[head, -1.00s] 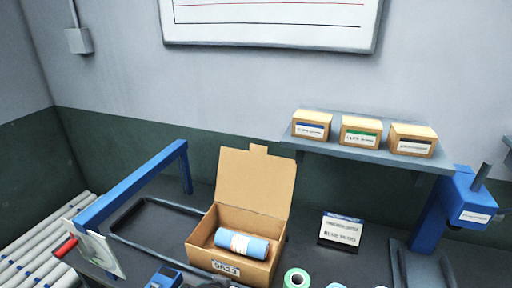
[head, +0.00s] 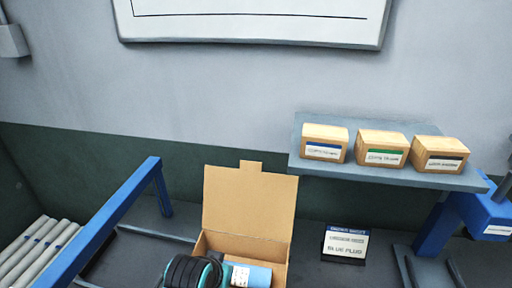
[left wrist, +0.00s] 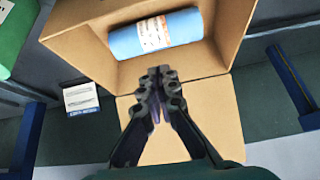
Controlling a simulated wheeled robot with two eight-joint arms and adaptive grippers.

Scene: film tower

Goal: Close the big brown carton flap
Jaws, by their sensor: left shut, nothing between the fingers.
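The big brown carton (head: 283,264) stands on the dark table at the bottom of the head view. Its flap (head: 248,205) stands upright at the back, open, with a small tab on top. A blue roll with a white label (head: 250,275) lies inside; it also shows in the left wrist view (left wrist: 180,30). In the left wrist view my left gripper (left wrist: 156,75) is shut and empty, in front of the flap (left wrist: 215,110) near the carton's edge. In the head view my dark left arm (head: 190,272) covers the carton's left front. My right gripper is not in view.
A blue frame rail (head: 110,220) rises left of the carton. A small sign (head: 345,244) stands to its right. A wall shelf (head: 400,176) holds three small boxes (head: 382,149). A blue post (head: 485,213) stands at the far right.

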